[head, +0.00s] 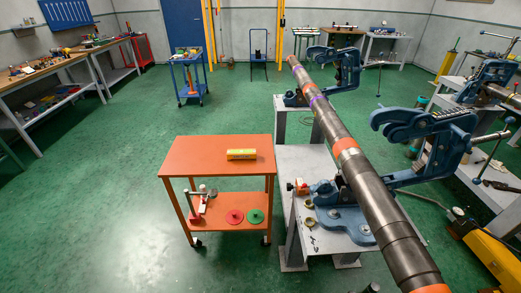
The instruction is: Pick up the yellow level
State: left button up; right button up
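The yellow level (241,154) lies flat on the top shelf of an orange cart (195,157), toward its right side, with its long side running left to right. Bare shelf surrounds it and nothing covers it. Neither of my grippers shows in the head view.
A long dark pipe (378,205) with orange and purple bands rests in blue vises (430,135) on a grey stand (297,160) right of the cart. Red and green discs (255,216) lie on the cart's lower shelf. Green floor (100,215) left of the cart is clear.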

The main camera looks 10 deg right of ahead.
aim_at(238, 154)
jog(key=i+j+z, duration=0.1)
jog(key=i+z, duration=0.15)
jog(key=z, duration=0.15)
jog(key=i+j+z, duration=0.15)
jog(key=z, duration=0.25)
jog(key=i+j, duration=0.05)
jog(key=i, duration=0.05)
